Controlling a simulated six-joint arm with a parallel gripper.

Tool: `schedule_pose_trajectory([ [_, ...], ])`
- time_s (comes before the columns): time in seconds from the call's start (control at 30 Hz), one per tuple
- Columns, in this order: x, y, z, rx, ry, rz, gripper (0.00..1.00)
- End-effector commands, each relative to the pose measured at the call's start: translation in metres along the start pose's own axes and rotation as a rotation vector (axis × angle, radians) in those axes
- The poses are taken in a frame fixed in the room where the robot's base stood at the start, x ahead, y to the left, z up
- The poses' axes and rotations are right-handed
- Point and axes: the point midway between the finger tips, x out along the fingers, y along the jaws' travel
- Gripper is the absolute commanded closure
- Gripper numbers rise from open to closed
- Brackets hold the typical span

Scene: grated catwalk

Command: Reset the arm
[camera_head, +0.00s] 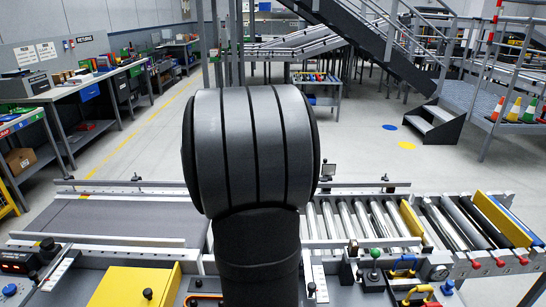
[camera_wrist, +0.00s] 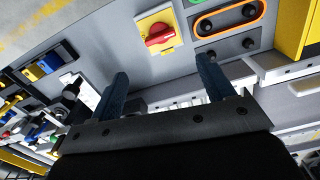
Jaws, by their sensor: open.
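My gripper (camera_wrist: 162,88) shows in the wrist view, with its two dark blue fingers spread wide apart and nothing between them. Beyond the fingers is a grey panel with a red rotary switch (camera_wrist: 160,35) on a yellow plate. In the head view my own dark arm stands upright in the middle and hides part of the conveyor and panel behind it. The gripper itself cannot be made out in the head view.
A conveyor with a grey belt (camera_head: 120,218) at left and metal rollers (camera_head: 350,220) at right runs across behind the control panel. A yellow box (camera_head: 130,287) is at the front left, and a green-knobbed lever (camera_head: 375,255) at the right. Open floor lies beyond the conveyor.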

Motion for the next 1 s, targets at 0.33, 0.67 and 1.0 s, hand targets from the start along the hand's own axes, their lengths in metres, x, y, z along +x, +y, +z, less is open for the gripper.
schedule_pose_trajectory([
  [0.33,-0.050,0.000,-0.001,0.000,0.003,-0.001,0.25],
  [0.67,-0.060,0.000,0.000,0.000,0.000,0.000,0.25],
  [1.0,-0.060,0.000,0.000,0.000,0.000,0.000,0.25],
])
